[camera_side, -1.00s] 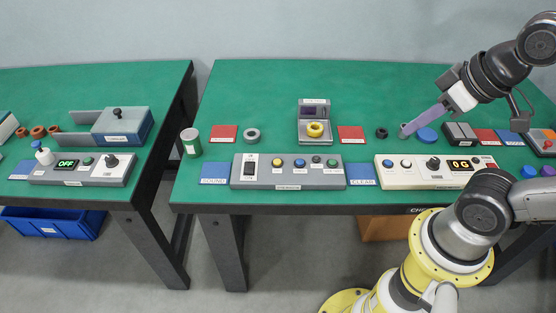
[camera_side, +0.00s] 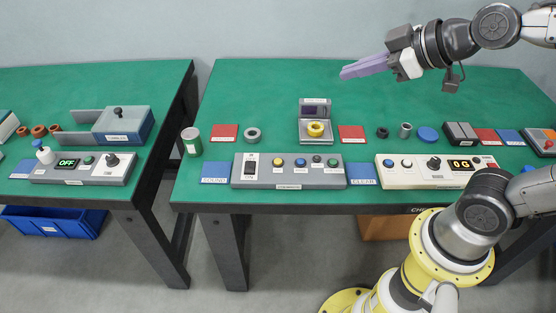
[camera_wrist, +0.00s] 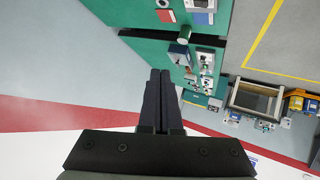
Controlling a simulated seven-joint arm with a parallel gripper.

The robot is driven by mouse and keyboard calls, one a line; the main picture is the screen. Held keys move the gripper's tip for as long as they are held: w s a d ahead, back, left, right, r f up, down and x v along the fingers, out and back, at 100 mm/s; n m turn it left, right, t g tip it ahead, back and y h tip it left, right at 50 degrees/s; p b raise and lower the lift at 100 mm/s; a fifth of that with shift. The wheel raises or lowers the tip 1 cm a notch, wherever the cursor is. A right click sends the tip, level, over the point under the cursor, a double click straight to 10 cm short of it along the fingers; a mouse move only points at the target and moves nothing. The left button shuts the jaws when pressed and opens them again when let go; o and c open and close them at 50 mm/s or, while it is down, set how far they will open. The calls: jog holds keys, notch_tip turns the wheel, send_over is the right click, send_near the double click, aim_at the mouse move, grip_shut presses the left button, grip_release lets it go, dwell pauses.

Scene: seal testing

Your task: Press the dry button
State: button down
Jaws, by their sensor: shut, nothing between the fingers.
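A grey control panel (camera_side: 240,184) lies near the front of the middle table. The labels are too small to read, so I cannot tell which is the dry button. My gripper (camera_side: 346,73) is shut and empty, high above the back of the table, its purple fingers pointing left. In the wrist view the closed dark fingers (camera_wrist: 159,82) show in the middle.
A cream panel (camera_side: 400,181) reading "0 G" stands right of the grey panel. Behind them are a small device holding a yellow ring (camera_side: 315,129), a grey cylinder (camera_side: 405,130), a blue disc (camera_side: 427,135) and red pads (camera_side: 352,134). The table's back is clear.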

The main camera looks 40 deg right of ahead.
jog(key=w+f+n+t, duration=0.1)
jog(key=w, duration=0.6)
jog(key=n+g+h, duration=0.2)
send_over(278, 161)
jog(key=s, duration=0.1)
notch_tip(278, 161, down, 18)
jog(key=shift+d+r, duration=0.1)
jog(key=shift+r, duration=0.1)
jog(key=shift+f, duration=4.4)
jog(key=shift+f, duration=0.4)
